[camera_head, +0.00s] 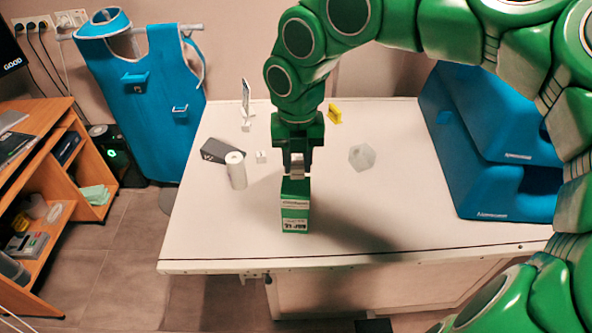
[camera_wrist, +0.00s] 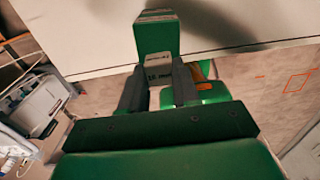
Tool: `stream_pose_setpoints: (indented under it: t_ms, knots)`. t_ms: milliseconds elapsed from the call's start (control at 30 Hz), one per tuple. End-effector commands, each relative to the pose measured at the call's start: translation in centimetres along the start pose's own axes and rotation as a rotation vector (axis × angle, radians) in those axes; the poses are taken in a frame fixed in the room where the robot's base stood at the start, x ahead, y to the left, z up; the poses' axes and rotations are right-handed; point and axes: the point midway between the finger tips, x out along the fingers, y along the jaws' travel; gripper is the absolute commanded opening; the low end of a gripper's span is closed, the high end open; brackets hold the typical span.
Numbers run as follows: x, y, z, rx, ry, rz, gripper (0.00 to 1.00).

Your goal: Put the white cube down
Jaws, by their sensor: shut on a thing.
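My gripper (camera_head: 296,172) points down over the front middle of the white table.
On the white table (camera_head: 400,215) are a white cylinder (camera_head: 236,171), a dark box (camera_head: 222,151), a pale faceted block (camera_head: 361,156) and a yellow item (camera_head: 335,114). Blue wedges (camera_head: 490,150) fill the right side. The front left of the table is clear.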

Motion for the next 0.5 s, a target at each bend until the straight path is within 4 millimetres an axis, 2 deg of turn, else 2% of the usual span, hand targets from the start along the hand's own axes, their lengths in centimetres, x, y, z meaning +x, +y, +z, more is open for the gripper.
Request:
stream_pose_setpoints:
  t_ms: [267,500]
  knots:
    - [0.9,0.2,0.7,0.000,0.000,0.000,0.02]
    - [3.9,0.2,0.7,0.000,0.004,-0.003,0.02]
